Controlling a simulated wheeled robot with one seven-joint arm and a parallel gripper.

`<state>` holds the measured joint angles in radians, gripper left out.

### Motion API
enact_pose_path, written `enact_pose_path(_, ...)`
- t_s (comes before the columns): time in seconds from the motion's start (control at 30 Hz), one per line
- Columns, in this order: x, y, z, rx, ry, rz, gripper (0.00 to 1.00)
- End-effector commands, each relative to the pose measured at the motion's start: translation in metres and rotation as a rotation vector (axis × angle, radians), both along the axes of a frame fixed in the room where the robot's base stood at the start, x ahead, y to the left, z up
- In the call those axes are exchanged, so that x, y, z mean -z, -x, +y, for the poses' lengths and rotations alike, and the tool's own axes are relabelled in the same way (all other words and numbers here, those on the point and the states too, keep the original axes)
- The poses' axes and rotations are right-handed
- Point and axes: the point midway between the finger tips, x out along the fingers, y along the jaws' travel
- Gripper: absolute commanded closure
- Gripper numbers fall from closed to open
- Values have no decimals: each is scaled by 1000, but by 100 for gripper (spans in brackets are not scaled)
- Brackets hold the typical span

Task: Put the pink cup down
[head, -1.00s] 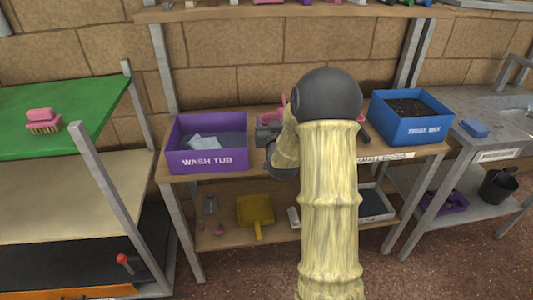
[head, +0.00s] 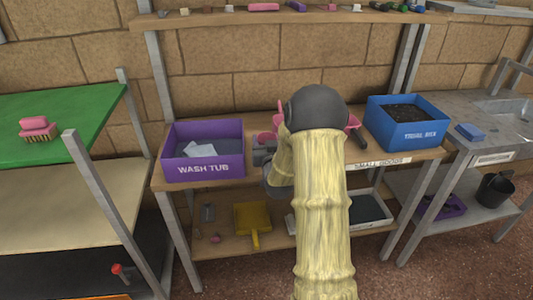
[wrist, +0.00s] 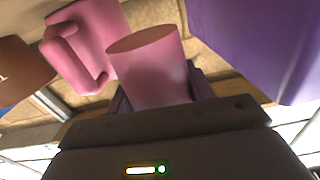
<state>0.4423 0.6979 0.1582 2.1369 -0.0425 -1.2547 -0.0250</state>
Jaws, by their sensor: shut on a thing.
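The pink cup (wrist: 150,68) is in my gripper (wrist: 157,92) in the wrist view, its round rim facing the top of the picture. The dark fingers sit on both sides of its lower part. In the head view my gripper (head: 264,154) is over the bench (head: 205,185), just right of the purple wash tub, and mostly hidden by my arm. Whether the cup touches the bench cannot be seen.
The purple wash tub (head: 205,168) stands close beside my gripper and shows in the wrist view (wrist: 265,45). A larger pink thing with a handle (wrist: 85,42) is near the cup. A blue bin (head: 408,137) stands at the bench's right end. My arm hides the middle.

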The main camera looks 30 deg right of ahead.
Motion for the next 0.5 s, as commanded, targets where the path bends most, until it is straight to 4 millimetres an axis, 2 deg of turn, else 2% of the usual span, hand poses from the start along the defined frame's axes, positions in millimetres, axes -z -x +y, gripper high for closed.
enact_pose_path(0.17,2,0,0,0,0,1,74)
enact_pose_path(0.4,38,0,0,0,-1,4,74)
enact_pose_path(0.5,46,0,0,-1,0,2,74)
